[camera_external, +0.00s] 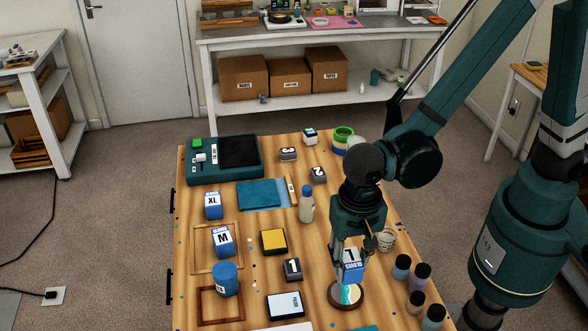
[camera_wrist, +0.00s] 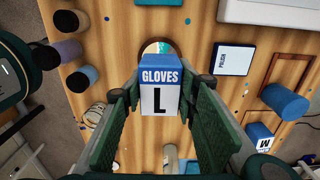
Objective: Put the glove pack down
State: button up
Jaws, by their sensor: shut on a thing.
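The glove pack (camera_external: 352,271), a small white and blue box marked GLOVES L, is in my gripper (camera_external: 354,251). In the wrist view the pack (camera_wrist: 160,98) sits between the two fingers of my gripper (camera_wrist: 160,108), which are shut on its sides. In the outside view the pack is over or just behind a round wooden coaster (camera_external: 362,304) with a blue and white top. The pack overlaps the coaster in both views. I cannot tell whether the pack's underside touches anything.
Glove packs M (camera_external: 222,241) and XL (camera_external: 212,206) stand at the table's left, M inside a wooden frame (camera_external: 193,255). Several small bottles (camera_external: 401,267) and a cup (camera_external: 387,239) stand right of my gripper. A white bottle (camera_external: 307,206) stands to its left. Bare wood (camera_external: 322,270) shows left of the pack.

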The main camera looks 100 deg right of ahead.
aim_at(351, 258)
jog(key=shift+f, duration=1.85)
jog(key=shift+f, duration=0.1)
jog(key=shift+f, duration=1.95)
jog(key=shift+f+b, duration=0.15)
jog(key=shift+b, duration=0.25)
jog(key=o, duration=0.8)
jog(key=shift+r+p, duration=0.55)
jog(key=shift+r, duration=5.6)
